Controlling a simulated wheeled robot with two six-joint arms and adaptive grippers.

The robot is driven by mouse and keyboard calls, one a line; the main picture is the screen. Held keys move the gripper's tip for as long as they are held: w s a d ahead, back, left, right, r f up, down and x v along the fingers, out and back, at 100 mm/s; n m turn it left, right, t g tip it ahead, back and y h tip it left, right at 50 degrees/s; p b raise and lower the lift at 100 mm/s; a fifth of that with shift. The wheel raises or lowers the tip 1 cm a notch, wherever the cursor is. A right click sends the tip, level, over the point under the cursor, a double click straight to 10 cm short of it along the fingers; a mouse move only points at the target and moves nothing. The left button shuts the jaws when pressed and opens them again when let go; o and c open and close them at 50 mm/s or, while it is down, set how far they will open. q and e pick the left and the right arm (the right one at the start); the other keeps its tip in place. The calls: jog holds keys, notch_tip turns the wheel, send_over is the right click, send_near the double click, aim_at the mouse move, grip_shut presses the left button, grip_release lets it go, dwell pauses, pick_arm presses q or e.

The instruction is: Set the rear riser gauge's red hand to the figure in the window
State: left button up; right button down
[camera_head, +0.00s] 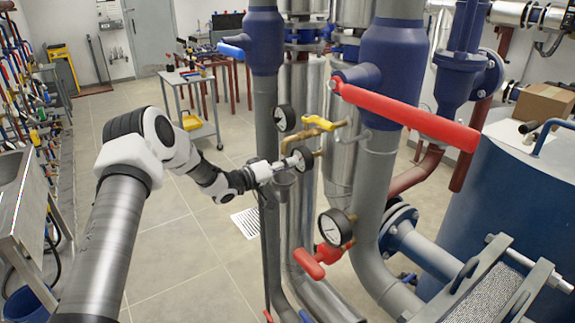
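Three round dial gauges with white faces and dark rims sit on the pipework: an upper gauge (284,118), a middle gauge (303,158) and a larger lower gauge (335,228). I cannot tell for sure which is the rear riser gauge. My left gripper (288,164) reaches in from the left, its tip at the left edge of the middle gauge. It seems to touch or nearly touch it; contact is unclear. The fingers are too small to tell open from shut. Red hands and any window figure are too small to read. My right gripper is not in view.
A yellow valve handle (318,122) lies just above the middle gauge. A long red lever (410,115) crosses the right pipe, and a red handle (310,262) sits below. A blue tank (520,200) stands right. The tiled floor (180,260) beneath my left arm is open.

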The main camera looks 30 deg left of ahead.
pick_arm(q)
jog(key=shift+o, duration=0.7)
jog(key=shift+w+d, duration=0.1)
jog(key=v, duration=1.2)
jog(key=shift+w, duration=0.1)
